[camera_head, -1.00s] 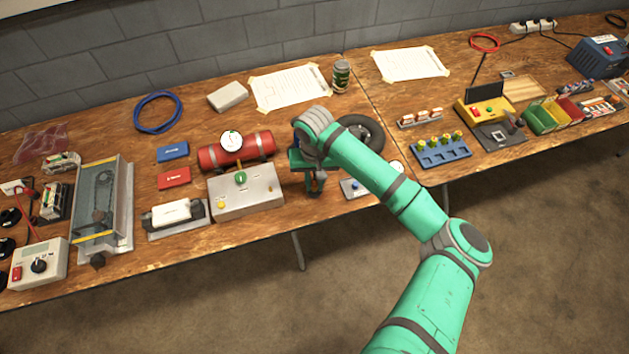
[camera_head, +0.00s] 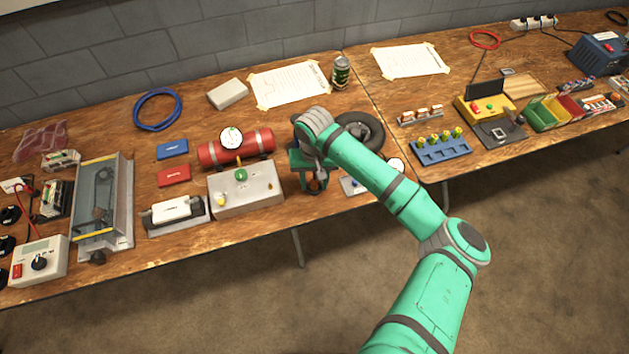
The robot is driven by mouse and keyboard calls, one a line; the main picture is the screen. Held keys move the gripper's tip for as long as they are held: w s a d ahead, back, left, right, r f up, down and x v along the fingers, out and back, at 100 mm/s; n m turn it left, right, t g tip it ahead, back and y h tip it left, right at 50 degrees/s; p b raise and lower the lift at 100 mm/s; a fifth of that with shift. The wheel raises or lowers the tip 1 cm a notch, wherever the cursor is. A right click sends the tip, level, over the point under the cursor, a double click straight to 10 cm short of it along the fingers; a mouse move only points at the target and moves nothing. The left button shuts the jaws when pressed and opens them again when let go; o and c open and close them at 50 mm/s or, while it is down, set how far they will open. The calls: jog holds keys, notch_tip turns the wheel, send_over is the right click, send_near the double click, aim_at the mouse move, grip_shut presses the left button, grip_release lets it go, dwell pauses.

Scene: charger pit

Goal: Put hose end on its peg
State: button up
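My gripper (camera_head: 315,186) points down at the front of the left table, just right of a grey box with a green knob (camera_head: 240,176). My wrist and forearm cover much of this spot. Something dark with a little orange shows at the fingertips, too small to tell apart from the fingers. I cannot tell whether the fingers are open or shut, or whether they hold anything. I cannot make out the hose end or its peg. A red tank (camera_head: 262,141) with a white round gauge (camera_head: 231,138) lies behind the grey box.
A black tyre (camera_head: 372,131) lies behind my forearm. A small plate with a blue part (camera_head: 350,186) is right of my gripper. A coiled blue cable (camera_head: 158,110), a can (camera_head: 341,73) and paper sheets (camera_head: 290,84) lie farther back. The table's front edge is close to my gripper.

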aim_at(315, 179)
notch_tip(315, 179, up, 11)
jog(key=shift+f, duration=0.1)
dwell(0.5)
dwell(0.4)
